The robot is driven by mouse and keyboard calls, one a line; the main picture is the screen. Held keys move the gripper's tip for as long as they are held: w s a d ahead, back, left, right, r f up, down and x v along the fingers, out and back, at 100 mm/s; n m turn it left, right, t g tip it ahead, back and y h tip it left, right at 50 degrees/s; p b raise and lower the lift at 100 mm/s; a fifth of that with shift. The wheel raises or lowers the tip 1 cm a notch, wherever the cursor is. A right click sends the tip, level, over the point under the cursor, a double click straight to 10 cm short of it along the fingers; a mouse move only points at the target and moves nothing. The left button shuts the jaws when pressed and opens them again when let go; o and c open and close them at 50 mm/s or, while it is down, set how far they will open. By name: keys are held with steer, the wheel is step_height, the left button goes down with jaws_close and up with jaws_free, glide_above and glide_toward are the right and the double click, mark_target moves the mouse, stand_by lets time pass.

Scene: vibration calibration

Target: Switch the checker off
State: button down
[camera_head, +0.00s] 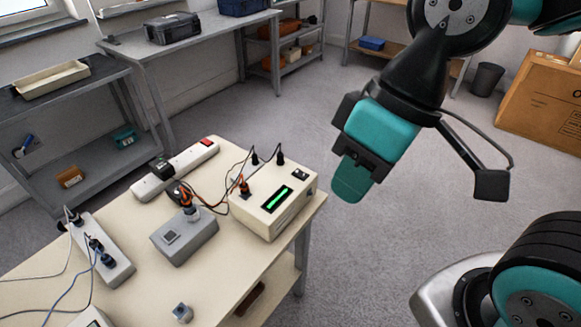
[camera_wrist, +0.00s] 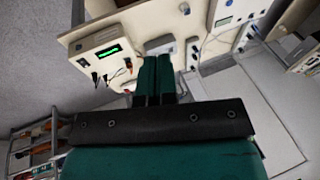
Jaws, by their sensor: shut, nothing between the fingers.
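The checker appears to be the cream box (camera_head: 273,201) with a lit green display (camera_head: 277,198), near the right edge of the table. It also shows in the wrist view (camera_wrist: 103,52), left of the fingers, its display lit green. A small dark part, perhaps its switch (camera_head: 301,175), sits on its top at the right; its position cannot be read. My gripper (camera_head: 352,180) hangs in the air to the right of the table, apart from the checker. In the wrist view its two teal fingers (camera_wrist: 154,75) are together with nothing between them.
A grey box (camera_head: 185,238) with a plug, a white power strip (camera_head: 175,170) with a red switch and another strip (camera_head: 101,250) stand on the table (camera_head: 225,285). Loose cables run between them and the checker. Grey floor (camera_head: 300,120) is open behind the table.

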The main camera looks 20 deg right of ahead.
steer(key=w+d+f+n+h+b, duration=0.1)
steer(key=w+f+n+b, duration=0.15)
steer(key=w+n, duration=0.45)
steer(key=w+d+f+n+h+b, duration=0.1)
steer(key=w+f+n, duration=0.2)
steer(key=w, duration=0.7)
steer(key=n+t+h+b, duration=0.1)
steer(key=n, duration=0.7)
glide_above(297, 172)
steer(key=s+d, duration=0.1)
steer(key=s, duration=0.1)
step_height(297, 172, down, 8)
steer(key=shift+w+r, duration=0.25)
steer(key=f, duration=0.4)
steer(key=w+f, duration=0.1)
steer(key=f, duration=0.4)
steer(key=a+f+p, duration=0.1)
steer(key=f, duration=0.4)
steer(key=shift+w, duration=0.15)
steer(key=shift+d, duration=0.1)
